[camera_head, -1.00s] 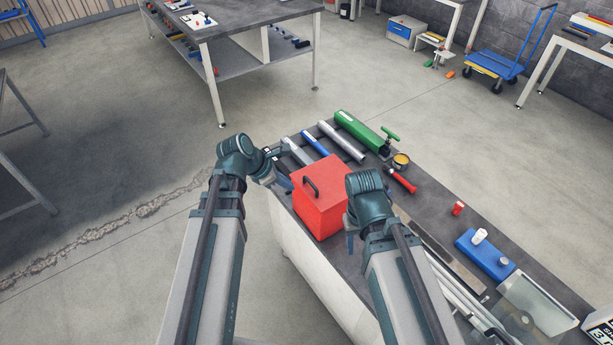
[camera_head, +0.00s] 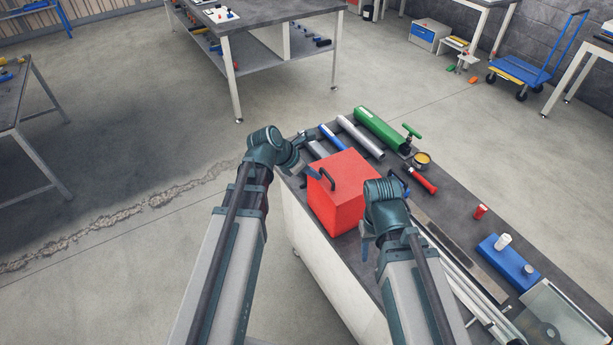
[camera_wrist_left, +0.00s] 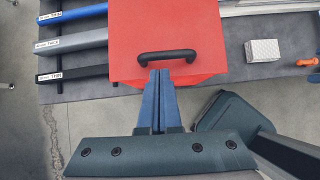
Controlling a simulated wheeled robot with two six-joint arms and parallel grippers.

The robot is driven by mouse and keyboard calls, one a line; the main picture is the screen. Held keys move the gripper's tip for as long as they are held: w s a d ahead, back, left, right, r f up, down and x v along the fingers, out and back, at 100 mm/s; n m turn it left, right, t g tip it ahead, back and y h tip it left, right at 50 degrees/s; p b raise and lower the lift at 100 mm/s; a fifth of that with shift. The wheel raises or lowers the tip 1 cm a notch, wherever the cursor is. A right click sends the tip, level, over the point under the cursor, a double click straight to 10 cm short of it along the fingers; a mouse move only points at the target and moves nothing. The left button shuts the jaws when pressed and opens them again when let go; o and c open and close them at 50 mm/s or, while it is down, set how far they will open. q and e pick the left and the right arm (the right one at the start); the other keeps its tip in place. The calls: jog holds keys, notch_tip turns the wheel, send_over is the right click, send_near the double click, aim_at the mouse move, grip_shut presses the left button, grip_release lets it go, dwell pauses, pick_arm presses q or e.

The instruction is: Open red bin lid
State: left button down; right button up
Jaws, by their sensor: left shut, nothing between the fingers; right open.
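The red bin (camera_head: 340,205) is a red box on the grey-topped bench, with its lid down. A black handle (camera_head: 326,180) is on it; in the left wrist view the handle (camera_wrist_left: 167,56) runs across the near edge of the red lid (camera_wrist_left: 165,22). My left gripper (camera_head: 313,172) is shut and empty, its blue fingertips (camera_wrist_left: 158,72) right by the handle's near side. I cannot tell whether they touch it. My right gripper (camera_head: 365,245) is open, low beside the bin's right side, partly hidden by its own wrist.
Blue, grey and black bars lie behind the bin, with a green cylinder (camera_head: 382,130) and a yellow-topped can (camera_head: 422,160). A red-handled tool (camera_head: 421,180) lies to the right. Long metal bars and a blue block (camera_head: 508,262) occupy the bench's right part.

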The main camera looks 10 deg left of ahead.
pick_arm(q)
jog(key=shift+b+x, duration=0.45)
jog(key=shift+x, duration=0.55)
jog(key=shift+w+d+r+g+y+p, duration=0.1)
jog(key=shift+r+g+y+p, duration=0.1)
jog(key=shift+r+p, duration=0.5)
jog(key=shift+w+d+r+g+y+p, duration=0.1)
jog(key=shift+w+r+g+y+p, duration=0.2)
jog(key=shift+p, duration=0.65)
jog(key=w+d+r+g+y+p, duration=0.1)
jog(key=w+d+r+p, duration=0.35)
jog(key=r+p, duration=0.65)
jog(key=w+d+g+y+p, duration=0.3)
jog(key=w+d, duration=1)
jog(key=d, duration=0.2)
jog(key=shift+r, duration=0.2)
